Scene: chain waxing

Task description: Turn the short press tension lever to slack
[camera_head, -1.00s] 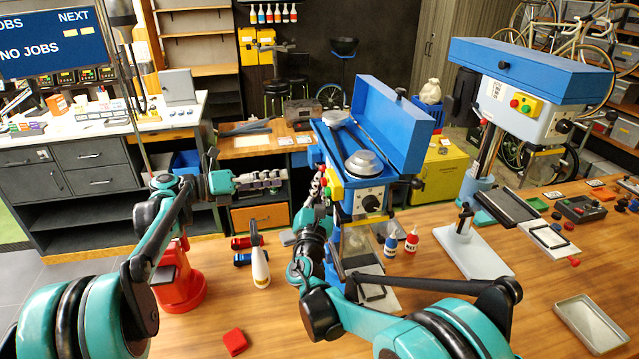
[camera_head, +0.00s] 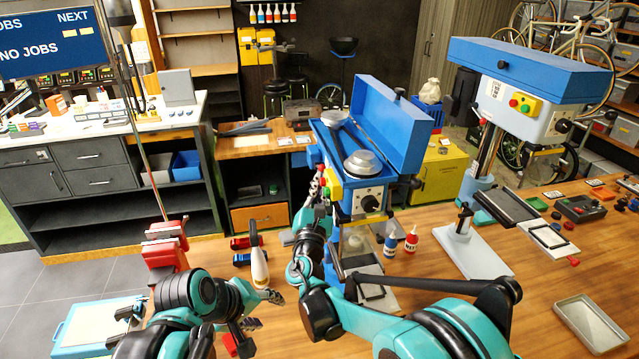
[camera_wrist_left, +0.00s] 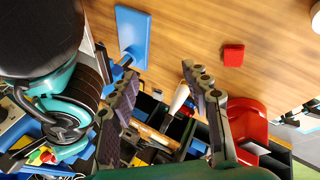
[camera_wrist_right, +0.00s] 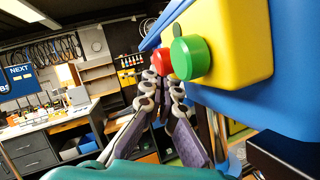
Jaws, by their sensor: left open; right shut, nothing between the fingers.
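The short press is the blue machine with its lid open (camera_head: 355,165) at the middle of the head view. A black knob (camera_head: 370,203) is on its front, and its yellow switch box (camera_wrist_right: 225,45) with red and green buttons fills much of the right wrist view. I cannot make out for sure which part is the tension lever. My right gripper (camera_head: 317,186) is shut and empty at the press's left side, fingertips close to the red button (camera_wrist_right: 185,58); touching or apart, I cannot tell. My left gripper (camera_head: 262,310) is open and empty, low over the table's left front.
A taller blue press (camera_head: 525,85) stands at the right. A red vise (camera_head: 165,248) stands left; a tray (camera_head: 592,322) lies right.

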